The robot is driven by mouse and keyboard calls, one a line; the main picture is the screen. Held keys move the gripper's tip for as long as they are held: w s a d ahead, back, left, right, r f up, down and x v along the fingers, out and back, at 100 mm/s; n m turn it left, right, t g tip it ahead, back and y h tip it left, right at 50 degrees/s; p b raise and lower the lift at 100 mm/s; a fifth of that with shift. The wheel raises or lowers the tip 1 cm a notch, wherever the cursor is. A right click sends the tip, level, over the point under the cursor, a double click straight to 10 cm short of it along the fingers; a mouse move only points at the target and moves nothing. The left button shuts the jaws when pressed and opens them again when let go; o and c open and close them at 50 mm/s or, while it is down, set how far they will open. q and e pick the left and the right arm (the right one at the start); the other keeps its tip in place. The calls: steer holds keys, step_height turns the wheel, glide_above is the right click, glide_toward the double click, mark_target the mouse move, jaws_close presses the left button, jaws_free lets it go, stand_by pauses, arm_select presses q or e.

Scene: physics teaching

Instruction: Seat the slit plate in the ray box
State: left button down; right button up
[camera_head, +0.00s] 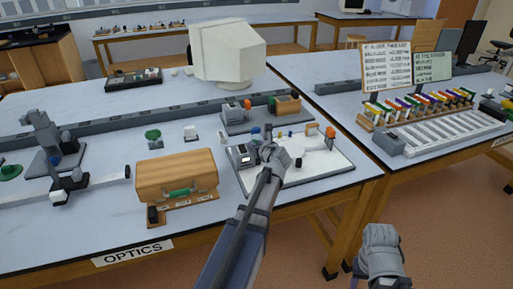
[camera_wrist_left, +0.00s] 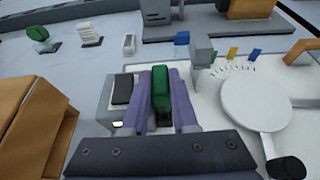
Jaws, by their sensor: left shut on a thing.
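My left gripper (camera_head: 272,156) is over the white board (camera_head: 328,169) on the optics table. In the left wrist view its purple fingers (camera_wrist_left: 163,86) are shut on an upright green piece (camera_wrist_left: 161,92), which I take to be the slit plate's grip. The plate's lower part is hidden by the fingers. The grey ray box (camera_head: 241,155), with a dark panel on top, is right beside the fingers; it also shows in the left wrist view (camera_wrist_left: 107,101). I cannot tell whether the plate touches it. My right gripper (camera_head: 380,262) hangs off the table's front; its jaws are unclear.
A wooden case (camera_head: 178,176) with a green handle stands left of the board. A round white disc (camera_wrist_left: 256,101) lies right of the fingers. A small grey post (camera_wrist_left: 202,50) stands just beyond them. A long grey rail (camera_head: 150,119) crosses the table behind.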

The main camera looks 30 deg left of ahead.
arm_select(q)
steer(key=shift+f, duration=0.1)
steer(key=shift+f+b, duration=0.15)
steer(key=shift+b, duration=0.15)
steer(key=c, duration=0.7)
jaws_free()
steer(key=shift+s+d+r+p, duration=0.1)
steer(key=shift+d+r+p, duration=0.05)
steer(key=shift+r+p, duration=0.35)
steer(key=p+v, duration=0.4)
steer(key=v, duration=0.7)
steer(key=shift+s+d, duration=0.2)
steer(key=shift+s, duration=0.05)
